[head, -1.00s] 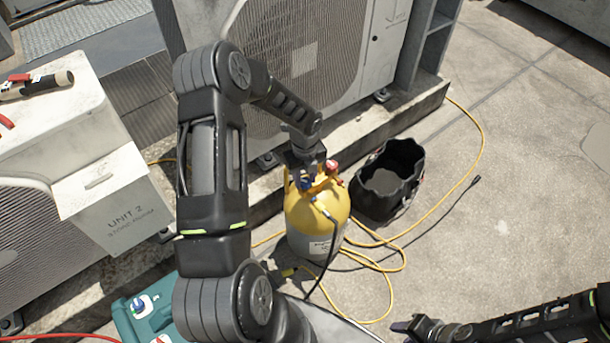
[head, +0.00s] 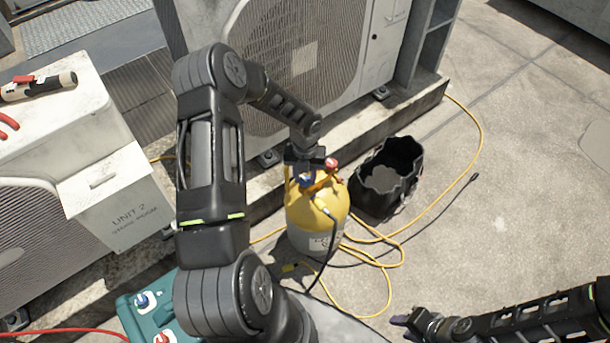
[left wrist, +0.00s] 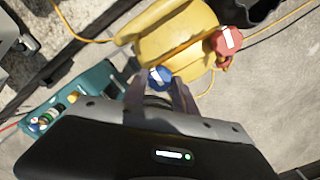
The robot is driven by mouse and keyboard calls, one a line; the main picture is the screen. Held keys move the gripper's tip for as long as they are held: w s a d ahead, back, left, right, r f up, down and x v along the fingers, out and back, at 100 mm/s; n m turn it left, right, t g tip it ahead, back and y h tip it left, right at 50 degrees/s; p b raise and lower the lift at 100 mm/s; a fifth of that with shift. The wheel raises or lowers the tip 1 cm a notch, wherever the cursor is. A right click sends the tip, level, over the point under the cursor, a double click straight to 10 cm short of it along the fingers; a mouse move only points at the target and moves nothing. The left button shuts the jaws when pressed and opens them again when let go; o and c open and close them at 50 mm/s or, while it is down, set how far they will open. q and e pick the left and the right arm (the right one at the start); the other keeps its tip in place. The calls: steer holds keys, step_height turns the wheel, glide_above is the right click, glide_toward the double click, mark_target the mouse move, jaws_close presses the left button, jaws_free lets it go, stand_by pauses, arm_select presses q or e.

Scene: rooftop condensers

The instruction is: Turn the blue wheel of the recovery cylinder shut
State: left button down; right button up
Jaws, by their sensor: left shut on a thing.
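The recovery cylinder (head: 318,212) is yellow on top with a grey lower part and stands upright on the roof floor. Its blue wheel (head: 306,179) is on the top, largely covered by my left gripper (head: 306,168). In the left wrist view the blue wheel (left wrist: 160,77) sits between the two fingers of my left gripper (left wrist: 161,92), which is shut on it. A red wheel (head: 331,164) is beside it on the cylinder and also shows in the left wrist view (left wrist: 227,41). My right gripper (head: 404,322) is at the lower right, away from the cylinder; its jaw opening is too small to tell.
A black open bag (head: 388,180) stands right of the cylinder. Yellow hose (head: 400,250) loops over the floor. A teal manifold case (head: 150,312) is at the lower left. Condenser units (head: 110,195) stand left and behind. Bare floor lies to the right.

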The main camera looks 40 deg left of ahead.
mark_target(305, 179)
arm_select(q)
steer(key=c, duration=1)
jaws_free()
steer(key=shift+r, duration=0.1)
step_height(305, 179, up, 8)
steer(key=shift+f+p, duration=0.15)
steer(key=shift+p, duration=0.3)
